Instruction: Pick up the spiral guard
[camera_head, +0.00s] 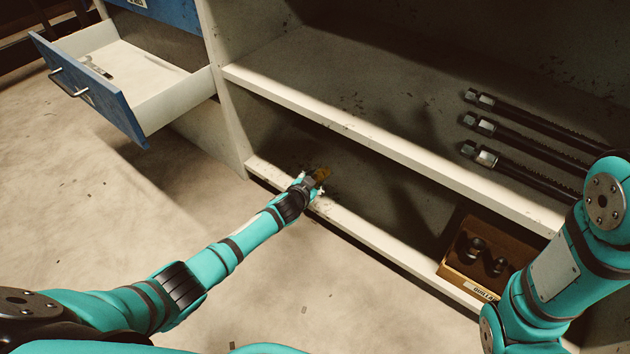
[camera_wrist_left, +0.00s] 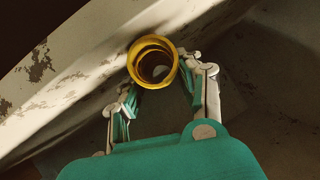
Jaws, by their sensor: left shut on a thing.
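The spiral guard (camera_head: 321,174) is a small yellow coiled tube at the lower shelf of the cabinet. In the left wrist view the spiral guard (camera_wrist_left: 153,62) shows end-on as a yellow ring with a dark hollow. My left gripper (camera_head: 312,186) reaches in at the shelf's front edge and is shut on the spiral guard. In the left wrist view the two fingers of my left gripper (camera_wrist_left: 158,92) stand on either side of it. Whether the guard touches the shelf is hard to tell. My right arm shows at the right, but its gripper is out of view.
An open blue drawer (camera_head: 95,100) juts out at the left.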

